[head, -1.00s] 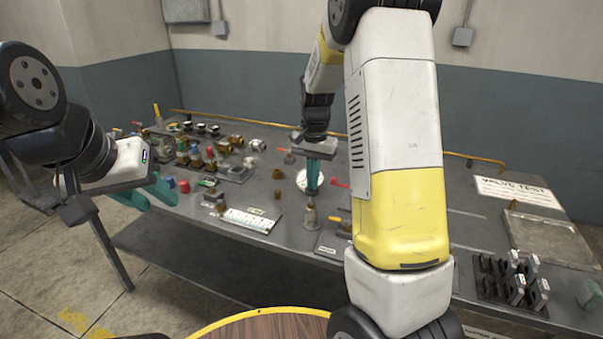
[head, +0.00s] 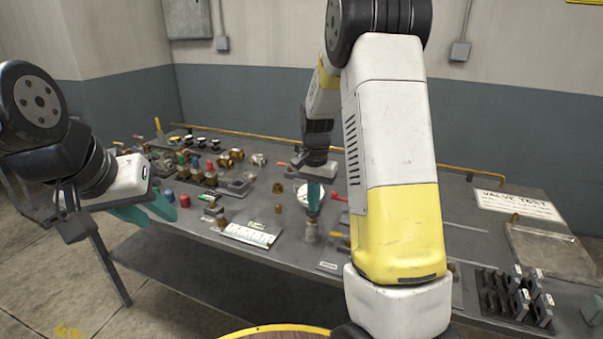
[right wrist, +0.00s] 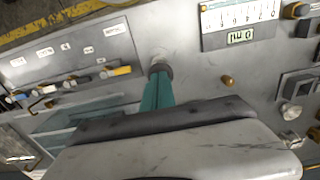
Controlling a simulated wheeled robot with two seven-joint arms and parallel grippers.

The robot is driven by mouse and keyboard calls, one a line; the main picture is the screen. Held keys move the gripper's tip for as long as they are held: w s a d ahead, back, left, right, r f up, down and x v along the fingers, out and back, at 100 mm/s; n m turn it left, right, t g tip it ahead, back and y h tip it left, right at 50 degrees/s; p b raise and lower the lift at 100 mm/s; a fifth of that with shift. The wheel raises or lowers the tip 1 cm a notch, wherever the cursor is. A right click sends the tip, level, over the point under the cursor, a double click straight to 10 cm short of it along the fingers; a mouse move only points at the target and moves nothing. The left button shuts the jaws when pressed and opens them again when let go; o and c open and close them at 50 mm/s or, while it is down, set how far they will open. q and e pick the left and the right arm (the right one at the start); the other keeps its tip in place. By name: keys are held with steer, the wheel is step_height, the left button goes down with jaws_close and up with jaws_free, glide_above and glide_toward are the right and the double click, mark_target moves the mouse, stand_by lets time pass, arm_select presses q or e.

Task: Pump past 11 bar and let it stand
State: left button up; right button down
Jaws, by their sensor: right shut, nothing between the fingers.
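A small grey-brown upright post (head: 311,234), perhaps the pump's plunger, stands near the front edge of the bench. My right gripper (head: 313,213) is shut and empty, pointing down with its teal tips at the post's top. In the right wrist view the tips (right wrist: 157,78) meet a round grey cap (right wrist: 160,68); whether they press on it I cannot tell. A white scale panel (head: 249,235) lies left of the post; it also shows in the right wrist view (right wrist: 240,18), with no clear pressure reading. My left gripper (head: 153,212) is open and empty at the bench's left edge.
Several valves and fittings (head: 210,178) crowd the left of the bench. A grey tray (head: 553,250) and a dark rack (head: 515,298) are at right. A "VALVE TEST" sign (head: 517,204) lies behind.

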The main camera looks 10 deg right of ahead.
step_height(320, 180, up, 13)
steer(key=shift+r, duration=0.2)
steer(key=shift+s, duration=0.1)
stand_by(0.7)
steer(key=s+a+r+n+t, duration=0.1)
steer(key=s+n+t, duration=0.1)
steer(key=s, duration=0.6)
steer(key=s+a+r+n+t+y, duration=0.1)
steer(key=s+a+r+n+t, duration=0.1)
steer(key=s, duration=0.5)
steer(key=s+a+r+n+t+y, duration=0.1)
steer(key=s+a+r+n+t, duration=0.1)
steer(key=s, duration=0.6)
steer(key=shift+s+n, duration=0.3)
steer(key=shift+n, duration=0.4)
steer(key=shift+a, duration=0.1)
stand_by(3.3)
